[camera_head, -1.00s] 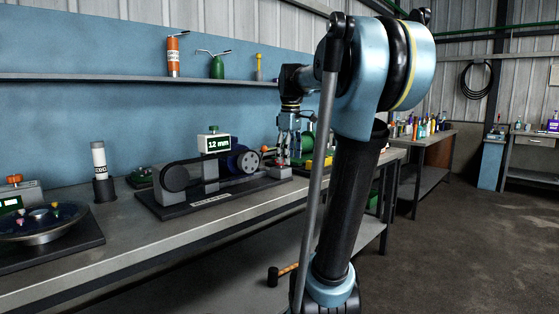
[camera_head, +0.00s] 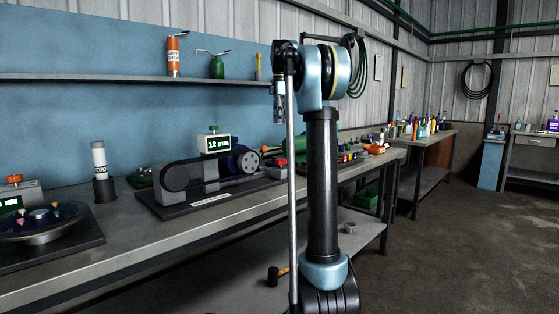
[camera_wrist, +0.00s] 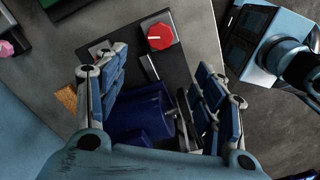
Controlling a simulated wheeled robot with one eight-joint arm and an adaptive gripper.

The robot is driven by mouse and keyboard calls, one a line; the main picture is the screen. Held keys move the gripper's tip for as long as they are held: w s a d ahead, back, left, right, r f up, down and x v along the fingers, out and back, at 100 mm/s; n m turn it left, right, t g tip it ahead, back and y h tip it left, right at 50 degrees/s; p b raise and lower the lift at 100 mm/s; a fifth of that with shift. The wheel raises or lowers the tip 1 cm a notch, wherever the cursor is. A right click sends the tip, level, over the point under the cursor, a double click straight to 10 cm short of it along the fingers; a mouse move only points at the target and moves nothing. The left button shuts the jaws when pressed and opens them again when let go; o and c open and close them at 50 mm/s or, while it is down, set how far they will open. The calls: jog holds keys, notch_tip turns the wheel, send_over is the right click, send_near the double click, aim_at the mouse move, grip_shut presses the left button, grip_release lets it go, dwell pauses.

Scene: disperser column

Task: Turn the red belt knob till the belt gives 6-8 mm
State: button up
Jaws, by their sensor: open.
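The red knob (camera_wrist: 160,36), with a white pointer line, sits on the dark base beside the blue motor (camera_wrist: 135,115) in the wrist view. My gripper (camera_head: 279,115) hangs above the right end of the rig, pointing down. In the wrist view its fingers (camera_wrist: 160,65) are spread apart and empty, with the knob beyond their tips.
A white-and-dark cylinder (camera_head: 100,165) and a round dish fixture (camera_head: 42,225) stand left on the bench (camera_head: 125,235). Bottles stand on the wall shelf (camera_head: 120,78). A hammer (camera_head: 275,275) lies on the lower shelf. Floor at right is clear.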

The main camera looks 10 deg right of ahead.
aim_at(281, 160)
notch_tip(281, 160, down, 17)
jog(key=shift+r, duration=0.15)
dwell(0.5)
